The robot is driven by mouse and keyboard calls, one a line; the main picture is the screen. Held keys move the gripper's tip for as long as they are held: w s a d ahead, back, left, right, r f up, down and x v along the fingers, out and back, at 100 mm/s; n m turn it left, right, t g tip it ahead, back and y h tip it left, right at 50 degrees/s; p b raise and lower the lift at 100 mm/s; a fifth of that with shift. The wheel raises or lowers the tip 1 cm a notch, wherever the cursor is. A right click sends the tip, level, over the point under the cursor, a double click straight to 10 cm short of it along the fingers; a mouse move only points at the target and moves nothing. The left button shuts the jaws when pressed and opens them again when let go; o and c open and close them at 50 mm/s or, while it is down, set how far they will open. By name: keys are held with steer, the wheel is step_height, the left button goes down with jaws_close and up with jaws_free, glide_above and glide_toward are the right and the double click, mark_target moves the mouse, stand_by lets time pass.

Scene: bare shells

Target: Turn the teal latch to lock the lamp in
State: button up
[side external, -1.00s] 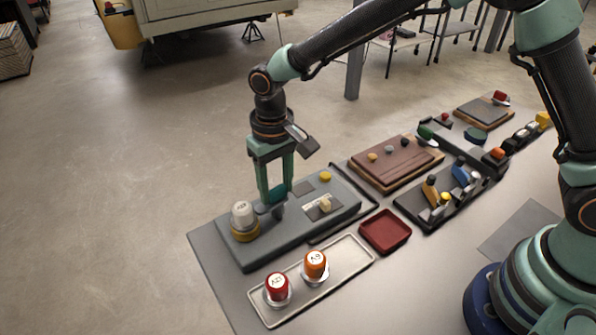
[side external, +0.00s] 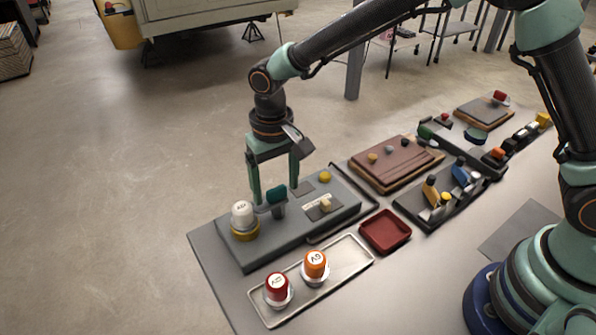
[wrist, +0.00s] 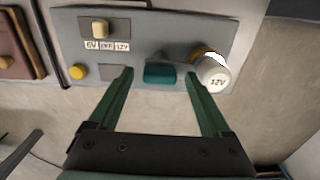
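The teal latch (side external: 277,194) stands on the grey panel (side external: 300,221), just right of the white lamp (side external: 242,211). The lamp sits upright in a yellow ring (side external: 246,233). My gripper (side external: 275,196) is open, pointing down, with one finger on each side of the latch and a gap to both. In the wrist view the latch (wrist: 160,74) lies between the spread fingertips (wrist: 160,71), and the lamp (wrist: 213,76), marked 12V, is beyond the right fingertip. I cannot tell whether the latch's end reaches over the lamp's rim.
The panel also carries a yellow button (side external: 325,177) and a cream switch (side external: 325,204). In front, a metal tray (side external: 340,263) holds a red lamp (side external: 277,285) and an orange lamp (side external: 315,264). A dark red dish (side external: 385,231) lies beside it.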

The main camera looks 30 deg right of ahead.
mark_target(276, 189)
step_height(276, 189, up, 12)
stand_by(0.6)
steer(key=shift+d+r, duration=0.1)
steer(key=s+d+r+t, duration=0.1)
steer(key=s+d+r, duration=0.15)
steer(key=d, duration=0.35)
steer(key=s+d+r+t, duration=0.1)
steer(key=s+d+r, duration=0.15)
steer(key=d, duration=0.35)
steer(key=s+d+t, duration=0.3)
steer(key=s+d, duration=0.4)
steer(key=d, duration=0.3)
steer(key=shift+s+f+t, duration=0.3)
steer(key=shift+f, duration=0.05)
